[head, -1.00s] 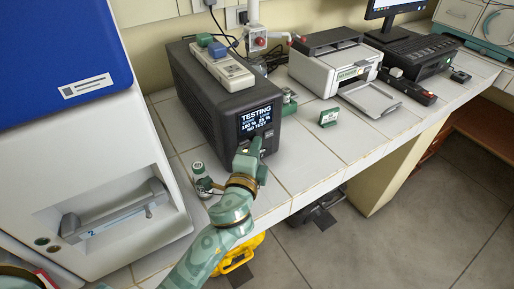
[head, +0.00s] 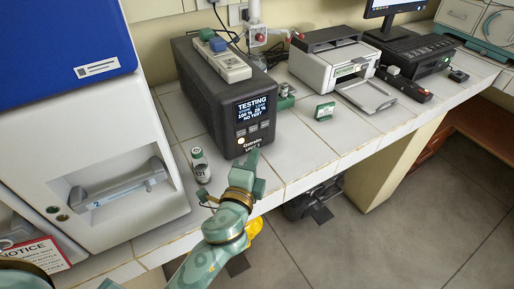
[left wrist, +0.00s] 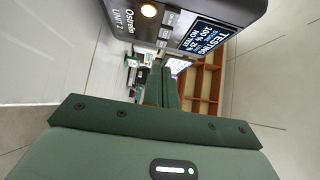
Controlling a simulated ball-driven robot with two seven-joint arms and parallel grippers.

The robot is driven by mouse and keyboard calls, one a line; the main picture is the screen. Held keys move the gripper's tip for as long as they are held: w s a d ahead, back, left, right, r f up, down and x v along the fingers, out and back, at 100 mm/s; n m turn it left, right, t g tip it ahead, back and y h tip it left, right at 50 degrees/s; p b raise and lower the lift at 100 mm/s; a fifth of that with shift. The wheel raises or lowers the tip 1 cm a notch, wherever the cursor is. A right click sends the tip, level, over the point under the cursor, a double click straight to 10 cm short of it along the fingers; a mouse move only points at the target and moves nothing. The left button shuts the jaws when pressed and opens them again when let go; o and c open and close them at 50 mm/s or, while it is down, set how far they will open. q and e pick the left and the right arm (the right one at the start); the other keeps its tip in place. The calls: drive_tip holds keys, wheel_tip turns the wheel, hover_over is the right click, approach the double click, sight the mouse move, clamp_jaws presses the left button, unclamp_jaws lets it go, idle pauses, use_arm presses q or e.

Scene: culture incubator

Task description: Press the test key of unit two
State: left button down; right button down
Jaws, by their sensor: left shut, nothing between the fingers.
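Unit two (head: 215,100) is a dark grey box on the tiled bench, labelled "UNIT 2" low on its front. Its lit screen (head: 253,108) reads "TESTING", with percentages and "NO TEST" below. A row of small grey keys (head: 253,129) sits under the screen; the label of each is too small to read. The left wrist view shows the screen (left wrist: 203,36), the keys (left wrist: 168,30) and a round glowing button (left wrist: 148,10). My left gripper (head: 255,157) is shut and empty, just in front of the unit's lower front, apart from the keys. My right gripper is not in view.
A small labelled bottle (head: 201,166) stands left of my gripper, near the unit. A power strip (head: 222,64) lies on top of the unit. A white cabinet (head: 90,150) bounds the left.

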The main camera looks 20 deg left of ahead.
use_arm(q)
drive_tip(key=s, duration=0.3)
drive_tip(key=s+d, duration=0.1)
drive_tip(key=s, duration=0.1)
drive_tip(key=shift+s, duration=0.3)
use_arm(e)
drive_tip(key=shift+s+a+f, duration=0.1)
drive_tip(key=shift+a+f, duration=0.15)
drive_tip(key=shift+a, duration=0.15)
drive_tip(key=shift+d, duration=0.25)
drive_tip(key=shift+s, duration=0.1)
